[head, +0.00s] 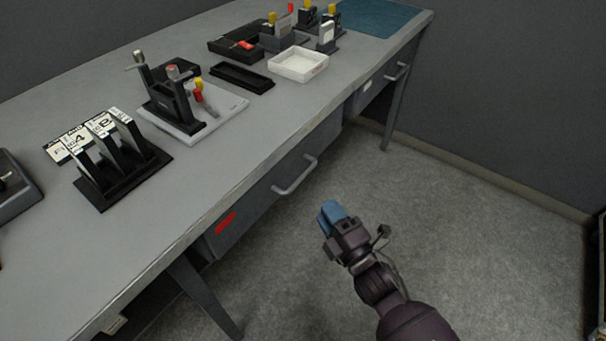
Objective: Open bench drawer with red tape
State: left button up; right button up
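The bench drawer with red tape (258,203) is under the front edge of the grey bench and looks shut. A strip of red tape (225,223) is on the left part of its front. Its pale bar handle (297,177) sticks out toward the right part of the front. My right gripper (331,213) has blue fingertips and is in front of the drawer, to the right of and below the handle in the head view, apart from it. No object shows in it. The fingers overlap from this angle, so their opening is unclear. My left gripper is out of view.
Another drawer (372,88) with a white label and handle is farther along the bench. On the bench top (190,190) are a card rack (125,180), a clamp fixture on a white plate (215,118), a white tray (299,66) and dark trays. The floor before the bench is clear.

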aim_at(303, 175)
jog(key=shift+b+x, duration=0.95)
jog(key=shift+x, duration=4.55)
jog(key=shift+r, duration=0.15)
jog(key=shift+c, duration=0.5)
jog(key=shift+s, duration=0.1)
grip_shut()
